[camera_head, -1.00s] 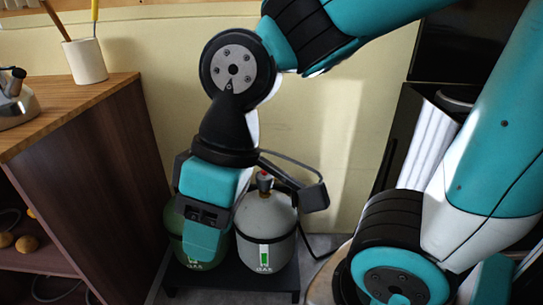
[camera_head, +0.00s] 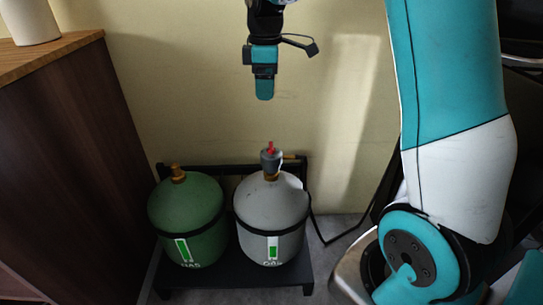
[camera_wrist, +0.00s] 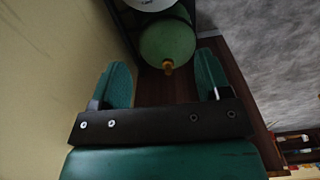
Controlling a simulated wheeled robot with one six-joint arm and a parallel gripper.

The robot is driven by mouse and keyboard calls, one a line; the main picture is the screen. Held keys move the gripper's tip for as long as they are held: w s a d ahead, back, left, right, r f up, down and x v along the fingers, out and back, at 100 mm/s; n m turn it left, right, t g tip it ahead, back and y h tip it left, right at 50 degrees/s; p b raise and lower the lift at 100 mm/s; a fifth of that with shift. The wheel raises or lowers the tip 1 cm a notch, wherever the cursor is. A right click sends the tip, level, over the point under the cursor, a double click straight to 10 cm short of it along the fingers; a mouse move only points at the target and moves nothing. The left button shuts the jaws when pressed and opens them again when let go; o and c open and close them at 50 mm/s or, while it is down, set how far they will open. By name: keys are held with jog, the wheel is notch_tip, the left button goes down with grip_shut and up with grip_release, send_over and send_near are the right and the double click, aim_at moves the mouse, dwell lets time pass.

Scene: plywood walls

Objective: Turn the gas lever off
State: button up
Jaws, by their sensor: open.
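A small red lever (camera_head: 270,148) sits on the dark grey valve (camera_head: 270,160) atop the grey gas cylinder (camera_head: 272,222). It stands roughly upright; its exact turn is too small to tell. A green gas cylinder (camera_head: 187,215) with a brass top stands to the left. My gripper (camera_head: 264,92) hangs above and apart from the lever, near the wall. In the wrist view my gripper (camera_wrist: 163,80) is open and empty, its fingers wide apart. The green cylinder (camera_wrist: 168,40) shows beyond the fingers; the grey one (camera_wrist: 150,4) is mostly cut off at the top.
Both cylinders stand on a black rack (camera_head: 235,285) against the plywood wall (camera_head: 190,90). A brown wooden cabinet (camera_head: 65,170) with a white cup (camera_head: 32,20) stands at the left. A black hose (camera_head: 318,230) runs right of the grey cylinder.

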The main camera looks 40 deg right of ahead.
aim_at(271, 145)
jog(key=d+f+b, duration=0.1)
jog(key=f+b, duration=0.1)
jog(key=f, duration=0.4)
jog(key=w+d+f+b, duration=0.1)
jog(key=f+b, duration=0.1)
jog(key=f, duration=0.4)
jog(key=f+b, duration=0.2)
jog(key=f, duration=0.4)
jog(key=shift+w+d+f, duration=0.15)
jog(key=shift+d+f, duration=0.2)
jog(key=shift+d, duration=0.05)
jog(key=c, duration=0.9)
